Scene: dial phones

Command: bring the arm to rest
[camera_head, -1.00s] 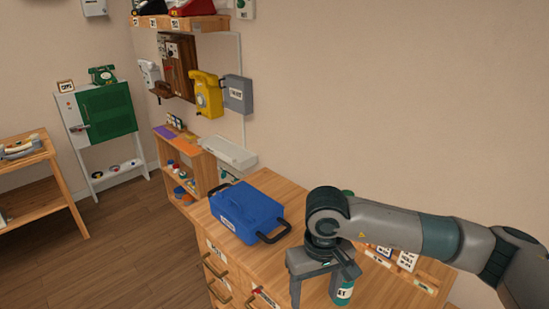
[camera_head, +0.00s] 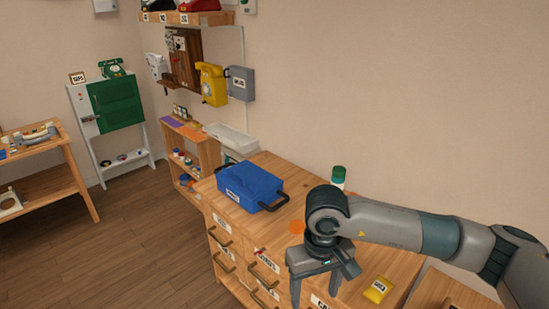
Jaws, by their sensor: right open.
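My right arm comes in from the right edge, and its gripper (camera_head: 318,288) hangs pointing down over the front part of the wooden drawer cabinet (camera_head: 285,228). Its two fingers are spread apart with nothing seen between them. The gripper hides part of the cabinet top and front. A blue case (camera_head: 250,188) with black handles sits on the cabinet to the gripper's upper left, apart from it. My left gripper does not show.
A green-and-white cylinder (camera_head: 339,178) stands behind the arm. A yellow labelled item (camera_head: 377,290) lies right of the gripper. A yellow phone (camera_head: 212,85) and grey box (camera_head: 240,83) hang on the wall. A green cabinet (camera_head: 116,104) stands far left. Floor at left is clear.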

